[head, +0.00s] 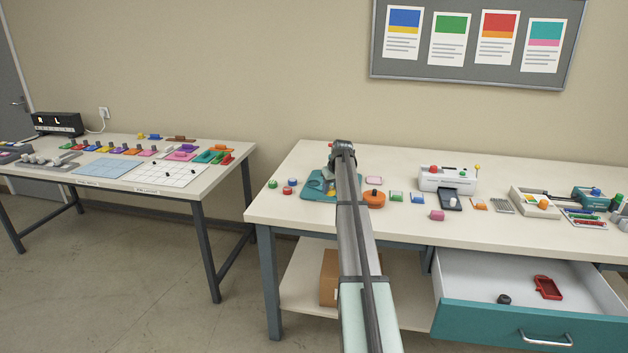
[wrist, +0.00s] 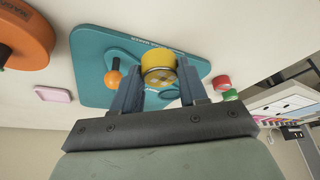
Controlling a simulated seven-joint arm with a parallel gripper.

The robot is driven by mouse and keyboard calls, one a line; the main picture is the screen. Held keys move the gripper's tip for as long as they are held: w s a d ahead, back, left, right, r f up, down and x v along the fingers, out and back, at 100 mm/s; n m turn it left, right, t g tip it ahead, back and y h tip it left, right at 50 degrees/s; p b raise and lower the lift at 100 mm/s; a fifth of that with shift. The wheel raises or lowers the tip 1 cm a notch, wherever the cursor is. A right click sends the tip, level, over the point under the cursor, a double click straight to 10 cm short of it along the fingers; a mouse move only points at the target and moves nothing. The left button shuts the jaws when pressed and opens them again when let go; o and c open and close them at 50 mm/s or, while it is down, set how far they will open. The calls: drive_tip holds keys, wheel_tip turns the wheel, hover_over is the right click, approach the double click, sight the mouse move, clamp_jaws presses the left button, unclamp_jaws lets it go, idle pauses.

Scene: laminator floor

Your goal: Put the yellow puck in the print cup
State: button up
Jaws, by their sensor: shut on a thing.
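The yellow puck (wrist: 158,62) shows in the wrist view, with a pale checked pattern on its lower side. My gripper (wrist: 160,75) is shut on it, one finger on each side. Behind it is a teal machine plate (wrist: 92,68) with lettering and an orange-knobbed lever (wrist: 112,78). A dark ring-like part on the plate shows between and beside the fingers; I cannot tell if it is the print cup. In the head view the teal plate (head: 315,188) is partly hidden by my arm, which also hides my gripper and the yellow puck.
An orange round item (head: 374,199) and a pink pad (head: 374,180) lie right of the plate. Red (head: 288,190) and green (head: 272,184) pucks lie left of it. A white machine (head: 447,178) stands further right. The drawer (head: 515,322) below is open. The table's front left is clear.

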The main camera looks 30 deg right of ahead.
drive_tip(key=w, duration=0.4)
drive_tip(key=w+d, duration=0.1)
drive_tip(key=w, duration=0.4)
drive_tip(key=w+d, duration=0.1)
drive_tip(key=w, duration=0.4)
drive_tip(key=shift+d, duration=0.25)
drive_tip(key=w, duration=0.3)
drive_tip(key=shift+w+d, duration=0.35)
drive_tip(key=shift+d, duration=0.05)
drive_tip(key=shift+s+a+f, duration=0.1)
drive_tip(key=shift+s+f, duration=0.25)
drive_tip(key=shift+f, duration=0.4)
drive_tip(key=shift+f, duration=0.6)
drive_tip(key=o, duration=1.1)
